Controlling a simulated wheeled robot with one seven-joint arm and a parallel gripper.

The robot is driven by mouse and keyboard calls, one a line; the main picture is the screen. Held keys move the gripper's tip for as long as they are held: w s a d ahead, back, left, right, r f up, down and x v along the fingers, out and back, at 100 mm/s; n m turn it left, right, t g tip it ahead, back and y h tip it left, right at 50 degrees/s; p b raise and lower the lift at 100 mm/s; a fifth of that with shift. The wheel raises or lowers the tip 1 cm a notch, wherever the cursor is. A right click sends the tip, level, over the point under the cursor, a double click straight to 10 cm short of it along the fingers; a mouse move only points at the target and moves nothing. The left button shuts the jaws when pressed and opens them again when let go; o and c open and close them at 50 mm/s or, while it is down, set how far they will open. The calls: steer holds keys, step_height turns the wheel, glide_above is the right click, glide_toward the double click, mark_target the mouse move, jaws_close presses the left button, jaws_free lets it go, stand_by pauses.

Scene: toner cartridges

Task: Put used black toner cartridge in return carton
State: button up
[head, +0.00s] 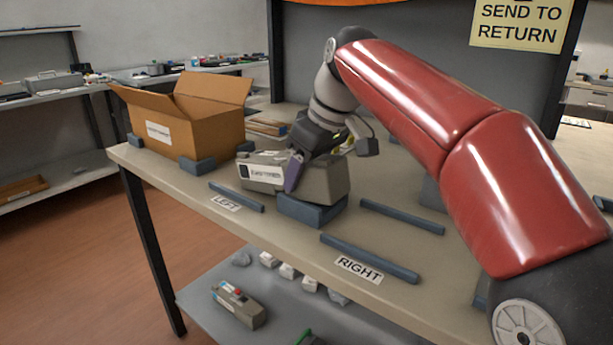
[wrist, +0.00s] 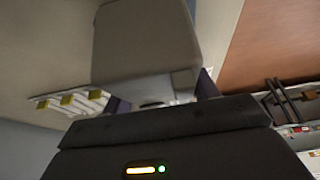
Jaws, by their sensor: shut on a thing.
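My gripper (head: 293,178) is shut on a grey cartridge (head: 327,182) with a white label on its left part. One purple finger crosses its near side. The cartridge is over a blue block on the bench; I cannot tell whether it touches it. In the wrist view the cartridge (wrist: 145,38) is a plain grey body between the two purple fingers of my gripper (wrist: 160,95). The brown return carton (head: 215,133) stands left of the cartridge, flaps open, with a white label on its front. Its inside is hidden.
The blue block (head: 312,213) lies near the front edge of the bench (head: 290,240). Low blue rails lie by the LEFT label (head: 226,204) and RIGHT label (head: 359,269). Blue corner blocks surround the carton. Another grey unit (head: 238,305) lies on the lower shelf.

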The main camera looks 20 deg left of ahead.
step_height(320, 180, up, 8)
steer(key=shift+f+p, duration=0.1)
steer(key=shift+p, duration=0.75)
steer(key=shift+r, duration=1.1)
